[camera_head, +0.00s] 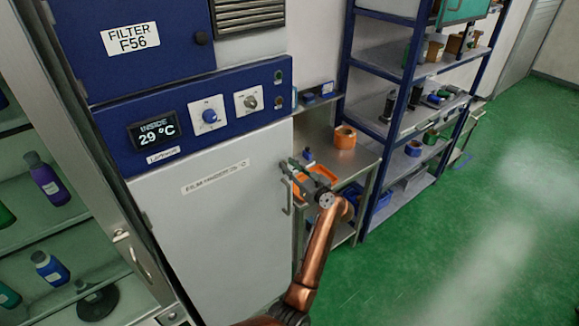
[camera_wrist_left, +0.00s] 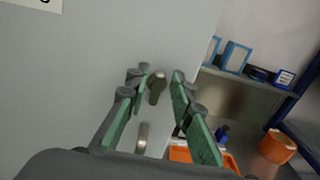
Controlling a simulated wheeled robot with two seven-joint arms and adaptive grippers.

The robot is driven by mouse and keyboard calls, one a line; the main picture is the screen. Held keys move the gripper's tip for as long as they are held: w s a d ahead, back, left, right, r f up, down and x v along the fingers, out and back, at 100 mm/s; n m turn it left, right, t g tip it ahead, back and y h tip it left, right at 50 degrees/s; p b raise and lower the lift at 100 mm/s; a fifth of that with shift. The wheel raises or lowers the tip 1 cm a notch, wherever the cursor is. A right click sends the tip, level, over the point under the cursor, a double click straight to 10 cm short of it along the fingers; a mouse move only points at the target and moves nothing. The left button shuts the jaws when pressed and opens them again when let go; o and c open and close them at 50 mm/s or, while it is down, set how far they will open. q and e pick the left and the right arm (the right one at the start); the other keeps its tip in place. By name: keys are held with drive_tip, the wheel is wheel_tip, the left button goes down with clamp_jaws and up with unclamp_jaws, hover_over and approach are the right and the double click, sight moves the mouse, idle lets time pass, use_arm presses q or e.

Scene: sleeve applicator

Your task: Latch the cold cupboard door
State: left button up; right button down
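The cold cupboard's pale grey door (camera_head: 215,225) stands below the blue control panel and looks closed or nearly so. A small metal latch knob (camera_wrist_left: 156,88) is on the door near its right edge, with a metal handle (camera_wrist_left: 142,138) below it. The handle also shows in the head view (camera_head: 287,197). My left gripper (camera_head: 290,168) is at the door's right edge, by the latch. In the left wrist view its green-padded fingers (camera_wrist_left: 160,76) are apart, one on each side of the knob, with gaps visible. My right gripper is out of view.
The blue panel (camera_head: 180,120) reads 29 °C and has two knobs. A steel side table (camera_head: 362,165) right of the door holds an orange tray (camera_head: 322,174) and an orange roll (camera_head: 345,137). Blue shelving (camera_head: 350,50) stands beyond it. Green floor at right is clear.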

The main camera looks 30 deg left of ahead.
use_arm(q)
clamp_jaws()
drive_tip(key=shift+w+m, duration=0.1)
drive_tip(key=shift+m, duration=0.2)
drive_tip(key=m+p, duration=0.1)
drive_tip(key=m, duration=0.1)
drive_tip(key=m+p, duration=0.1)
drive_tip(key=shift+w+d+r+m+p, duration=0.1)
drive_tip(key=shift+w+d+m+p, duration=0.1)
drive_tip(key=shift+w+m+p, duration=0.1)
drive_tip(key=m+p, duration=0.2)
drive_tip(key=m, duration=0.1)
drive_tip(key=m+p, duration=0.1)
drive_tip(key=shift+w+d+f+m, duration=0.15)
drive_tip(key=shift+w+f+m, duration=0.05)
drive_tip(key=shift+w+m, duration=0.1)
drive_tip(key=m+p, duration=0.2)
drive_tip(key=m, duration=0.1)
drive_tip(key=m+p, duration=0.1)
drive_tip(key=m, duration=0.1)
drive_tip(key=shift+w+f+p, duration=0.15)
drive_tip(key=shift+f+p, duration=0.15)
drive_tip(key=shift+f, duration=0.05)
drive_tip(key=m+p, duration=0.1)
drive_tip(key=m, duration=0.1)
drive_tip(key=m+p, duration=0.1)
drive_tip(key=m, duration=0.1)
drive_tip(key=shift+f, duration=0.35)
drive_tip(key=shift+f+m, duration=0.1)
drive_tip(key=shift+m, duration=0.2)
